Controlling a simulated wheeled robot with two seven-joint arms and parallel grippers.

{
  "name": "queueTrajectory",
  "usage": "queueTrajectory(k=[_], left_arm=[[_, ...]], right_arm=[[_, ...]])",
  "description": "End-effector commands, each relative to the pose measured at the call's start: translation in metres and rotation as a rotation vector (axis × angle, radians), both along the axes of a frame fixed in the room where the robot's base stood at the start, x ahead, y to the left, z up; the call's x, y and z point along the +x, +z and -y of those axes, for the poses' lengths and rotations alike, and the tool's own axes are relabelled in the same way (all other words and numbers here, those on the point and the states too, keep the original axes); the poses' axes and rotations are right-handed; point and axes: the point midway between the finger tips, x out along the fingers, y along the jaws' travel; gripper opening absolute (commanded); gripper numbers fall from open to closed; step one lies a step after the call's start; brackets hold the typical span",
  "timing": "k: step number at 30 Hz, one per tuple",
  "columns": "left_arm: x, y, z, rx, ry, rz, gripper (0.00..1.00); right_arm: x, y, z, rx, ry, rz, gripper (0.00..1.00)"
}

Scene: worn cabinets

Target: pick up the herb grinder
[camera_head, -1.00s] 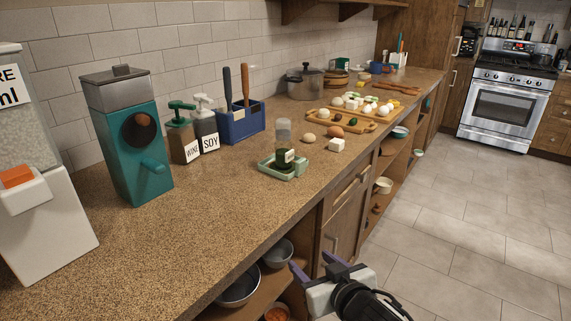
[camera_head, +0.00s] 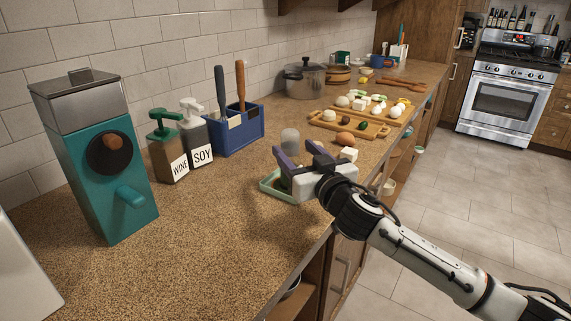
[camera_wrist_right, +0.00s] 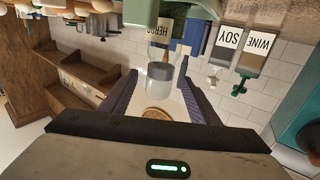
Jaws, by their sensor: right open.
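The herb grinder (camera_head: 290,139) stands upright on a small green tray (camera_head: 270,184) near the counter's front edge. Its clear top shows in the head view; its lower part is mostly hidden behind my right gripper (camera_head: 295,151). In the right wrist view, which is upside down, the grinder (camera_wrist_right: 160,72) with its HERBS label lies in line with the gap between the fingers of my right gripper (camera_wrist_right: 159,82). The fingers are spread and empty, one to each side of it; I cannot tell whether they touch it. My left gripper is out of view.
WINE (camera_head: 167,150) and SOY (camera_head: 195,135) bottles and a blue utensil box (camera_head: 237,132) stand behind to the left. A teal dispenser (camera_head: 105,175) is at left. An egg (camera_head: 345,139) and white cube (camera_head: 348,155) lie right of the grinder. The front counter is clear.

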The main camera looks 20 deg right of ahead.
Motion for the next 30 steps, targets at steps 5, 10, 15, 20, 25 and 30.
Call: queueTrajectory(k=[5,10,15,20,25,30], left_arm=[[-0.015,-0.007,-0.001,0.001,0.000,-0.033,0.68],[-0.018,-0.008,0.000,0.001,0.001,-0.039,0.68],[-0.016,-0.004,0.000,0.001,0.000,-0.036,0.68],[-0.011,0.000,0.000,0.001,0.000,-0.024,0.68],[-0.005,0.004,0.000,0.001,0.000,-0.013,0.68],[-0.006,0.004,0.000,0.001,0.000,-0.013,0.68]], right_arm=[[0.024,0.001,-0.002,0.000,0.000,0.001,0.56],[0.033,0.001,-0.003,-0.001,0.000,0.001,0.56],[0.051,-0.001,-0.004,-0.002,-0.001,0.000,0.56],[0.072,-0.004,-0.006,-0.002,-0.001,0.000,0.56],[0.082,-0.005,-0.007,0.000,0.001,-0.001,0.56],[0.083,-0.005,-0.007,0.000,0.001,-0.001,0.56]])
